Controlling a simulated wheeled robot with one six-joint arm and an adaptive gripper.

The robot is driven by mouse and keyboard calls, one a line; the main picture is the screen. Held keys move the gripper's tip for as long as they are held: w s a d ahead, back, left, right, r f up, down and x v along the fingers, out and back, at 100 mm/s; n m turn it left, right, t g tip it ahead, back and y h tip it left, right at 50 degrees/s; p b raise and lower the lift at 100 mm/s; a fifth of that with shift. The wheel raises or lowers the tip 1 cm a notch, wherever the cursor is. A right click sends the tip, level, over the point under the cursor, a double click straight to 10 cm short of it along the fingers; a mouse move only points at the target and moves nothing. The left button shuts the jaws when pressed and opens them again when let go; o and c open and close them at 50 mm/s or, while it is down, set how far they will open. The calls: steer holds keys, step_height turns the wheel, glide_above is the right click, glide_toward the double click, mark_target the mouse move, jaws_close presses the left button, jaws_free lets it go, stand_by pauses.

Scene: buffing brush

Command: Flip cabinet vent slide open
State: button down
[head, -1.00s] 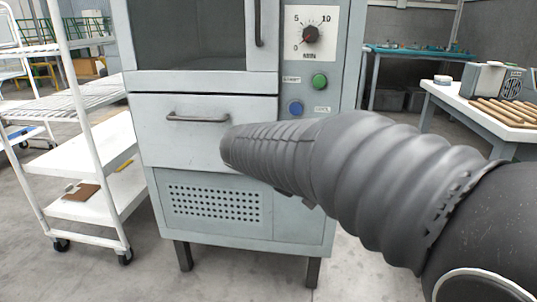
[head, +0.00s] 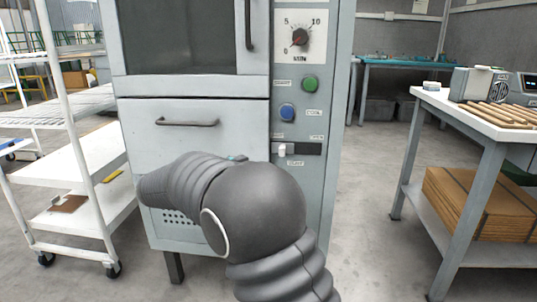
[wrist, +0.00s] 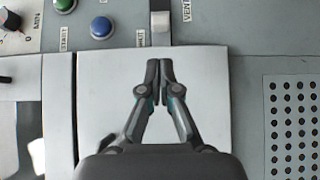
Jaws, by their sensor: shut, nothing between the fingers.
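The cabinet vent slide (head: 309,149) is a dark horizontal slot on the cabinet's right-hand panel. Its pale knob (head: 283,149) sits at the left end of the slot. Small labels are around it, too small to read surely. In the wrist view the knob (wrist: 160,21) is at the top centre, beside a label reading VENT. My gripper (wrist: 159,66) is shut and empty, its two fingertips together just below the knob in that picture, with a visible gap between. In the head view my arm hides nearly all of the gripper.
A green button (head: 310,84), a blue button (head: 287,111) and a dial (head: 300,37) are above the slide. A drawer (head: 150,140) with a bar handle is to its left. A white shelf cart (head: 85,175) stands left, a workbench (head: 470,115) right. Floor between cabinet and bench is clear.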

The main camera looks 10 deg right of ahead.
steer(key=shift+d, duration=0.1)
steer(key=x, duration=1)
steer(key=shift+s+f+b, duration=0.1)
steer(key=shift+b, duration=0.2)
